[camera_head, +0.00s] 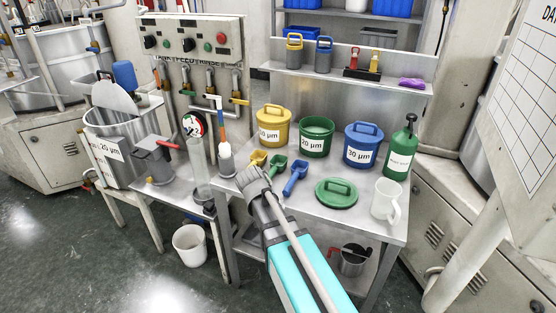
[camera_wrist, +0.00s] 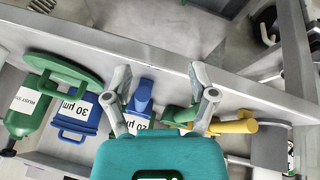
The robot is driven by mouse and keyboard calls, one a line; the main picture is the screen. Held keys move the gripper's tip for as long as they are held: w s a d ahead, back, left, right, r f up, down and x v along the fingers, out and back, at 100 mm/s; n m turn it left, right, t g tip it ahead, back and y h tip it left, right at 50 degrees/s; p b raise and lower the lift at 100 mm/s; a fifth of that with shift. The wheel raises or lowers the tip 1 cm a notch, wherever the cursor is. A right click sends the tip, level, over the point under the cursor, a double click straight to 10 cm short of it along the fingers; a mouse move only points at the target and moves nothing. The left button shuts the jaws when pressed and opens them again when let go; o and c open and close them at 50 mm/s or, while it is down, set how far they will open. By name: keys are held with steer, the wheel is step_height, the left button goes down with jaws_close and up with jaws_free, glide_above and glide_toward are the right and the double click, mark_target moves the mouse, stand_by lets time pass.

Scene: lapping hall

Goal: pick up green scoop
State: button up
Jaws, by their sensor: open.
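The green scoop (camera_head: 276,166) lies on the steel bench between the yellow scoop (camera_head: 258,160) and the blue scoop (camera_head: 295,178). My gripper (camera_head: 255,178) is in front of the scoops in the head view, its jaws apart and empty. In the wrist view my open gripper (camera_wrist: 158,78) has the green scoop (camera_wrist: 178,114) toward its right finger, which hides part of it. The blue scoop (camera_wrist: 142,98) shows near the left finger, and the yellow scoop (camera_wrist: 232,127) lies beyond the right finger.
Yellow (camera_head: 273,128), green (camera_head: 316,138) and blue (camera_head: 362,147) lidded or open tubs stand behind the scoops. A green lid (camera_head: 337,193), white jug (camera_head: 386,200) and green bottle (camera_head: 402,150) are to the right. A clear cylinder (camera_head: 199,165) stands left.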

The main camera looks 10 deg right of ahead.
mark_target(267, 176)
steer(key=w+a+r+m+t+h+p, duration=0.2)
steer(key=w+a+r, duration=0.3)
steer(key=w+r, duration=0.3)
steer(key=shift+w+a+r+t+p, duration=0.15)
steer(key=shift+w+r+t+p, duration=0.15)
steer(key=shift+w+t+p, duration=0.4)
steer(key=shift+f, duration=0.1)
steer(key=b+x, duration=0.5)
steer(key=x, duration=0.2)
steer(key=shift+w+d+f+b, duration=0.4)
steer(key=shift+d, duration=0.15)
steer(key=shift+f, duration=0.1)
steer(key=shift+b+x, duration=1.75)
steer(key=shift+x, duration=0.75)
steer(key=shift+d, duration=0.2)
